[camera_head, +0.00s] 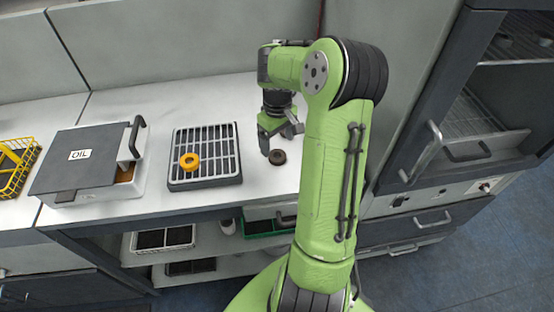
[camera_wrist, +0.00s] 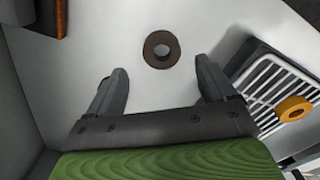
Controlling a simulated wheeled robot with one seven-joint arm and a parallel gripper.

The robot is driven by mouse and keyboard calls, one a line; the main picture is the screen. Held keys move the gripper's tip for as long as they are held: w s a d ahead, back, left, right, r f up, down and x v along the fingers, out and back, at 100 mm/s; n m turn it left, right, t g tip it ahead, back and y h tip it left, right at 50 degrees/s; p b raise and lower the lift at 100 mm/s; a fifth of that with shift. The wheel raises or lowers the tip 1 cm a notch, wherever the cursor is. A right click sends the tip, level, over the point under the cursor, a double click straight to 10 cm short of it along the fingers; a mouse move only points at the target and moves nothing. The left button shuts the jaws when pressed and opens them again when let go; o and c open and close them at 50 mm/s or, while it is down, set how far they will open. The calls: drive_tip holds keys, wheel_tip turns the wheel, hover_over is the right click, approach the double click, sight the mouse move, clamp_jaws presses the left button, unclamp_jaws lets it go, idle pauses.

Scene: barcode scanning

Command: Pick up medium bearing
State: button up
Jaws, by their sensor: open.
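A dark brown ring-shaped bearing (camera_head: 277,157) lies flat on the white counter, just right of the rack. It also shows in the wrist view (camera_wrist: 161,49), beyond the fingertips and roughly centred between them. A yellow ring (camera_head: 189,161) lies on the rack and shows at the right in the wrist view (camera_wrist: 293,108). I cannot tell from size alone which ring is the medium bearing. My gripper (camera_head: 279,139) is open and empty, beside and above the brown ring. Its two fingers (camera_wrist: 163,88) are spread apart in the wrist view.
The slatted rack (camera_head: 223,177) stands on the counter left of my gripper. An oil box (camera_head: 80,165) with a dark lid and a yellow basket (camera_head: 18,166) stand farther left. A cabinet with handles (camera_head: 455,150) is at the right.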

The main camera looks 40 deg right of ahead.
sight(277, 155)
wheel_tip(277, 155, down, 5)
drive_tip(key=shift+s+a+r+b, duration=0.1)
drive_tip(key=shift+s+a+b, duration=0.05)
drive_tip(key=shift+b, duration=0.55)
drive_tip(key=shift+c, duration=0.3)
drive_tip(key=c, duration=1.2)
